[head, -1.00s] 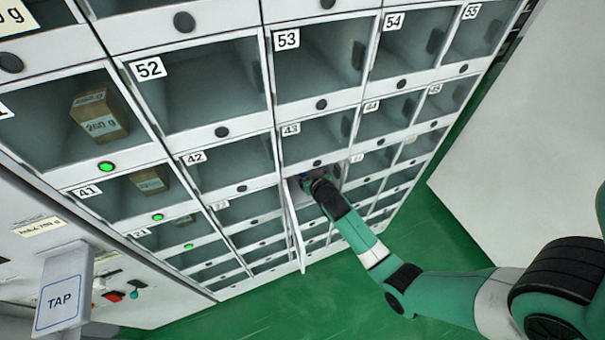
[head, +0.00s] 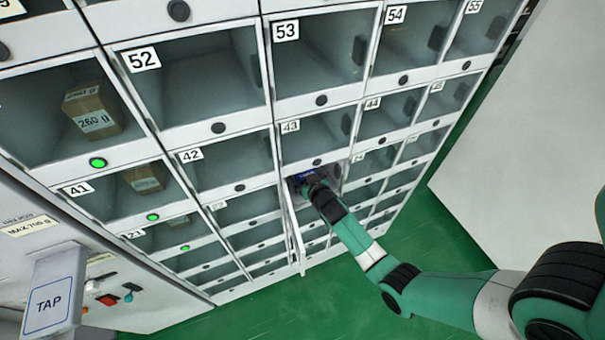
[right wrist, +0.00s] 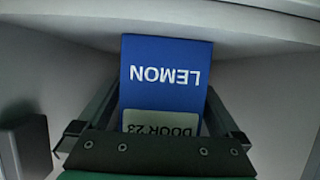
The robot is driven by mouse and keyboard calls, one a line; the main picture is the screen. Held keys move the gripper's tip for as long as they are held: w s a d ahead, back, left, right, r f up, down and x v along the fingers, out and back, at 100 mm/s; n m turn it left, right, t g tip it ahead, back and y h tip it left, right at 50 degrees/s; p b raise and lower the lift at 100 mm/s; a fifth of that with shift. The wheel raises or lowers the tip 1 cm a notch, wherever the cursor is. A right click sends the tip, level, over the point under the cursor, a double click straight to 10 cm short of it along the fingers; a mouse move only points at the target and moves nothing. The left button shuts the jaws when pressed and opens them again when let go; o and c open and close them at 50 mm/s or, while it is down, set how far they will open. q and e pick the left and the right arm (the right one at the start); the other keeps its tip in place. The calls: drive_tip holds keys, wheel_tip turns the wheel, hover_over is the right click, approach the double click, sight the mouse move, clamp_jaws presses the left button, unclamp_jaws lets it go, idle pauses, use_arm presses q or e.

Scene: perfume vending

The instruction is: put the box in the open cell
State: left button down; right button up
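The blue box (right wrist: 165,75), marked LEMON and with a DOOR 23 label, shows upside down in the right wrist view. It also shows as a small blue patch in the head view (head: 303,176). My right gripper (right wrist: 163,92) has a finger on each side of the box, close against its edges, and appears shut on it. The gripper is at the mouth of the open cell (head: 334,172) below cell 43. The cell's door (head: 297,236) is swung outward. The arm hides much of the opening, and whether the box rests on the floor is unclear. My left gripper is out of view.
Closed cells surround the opening. Several cells at left hold brown boxes, one marked 260 g (head: 93,110), with green lights. A TAP panel (head: 52,303) stands at lower left. The green floor (head: 270,320) is clear, and a white wall (head: 520,150) stands at right.

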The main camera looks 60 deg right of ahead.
drive_tip(key=shift+r, duration=0.2)
drive_tip(key=shift+s+a+r+p, duration=0.2)
drive_tip(key=shift+p, duration=0.2)
drive_tip(key=p+v, duration=0.3)
drive_tip(key=v, duration=0.8)
drive_tip(key=shift+s, duration=0.2)
drive_tip(key=shift+a, duration=0.1)
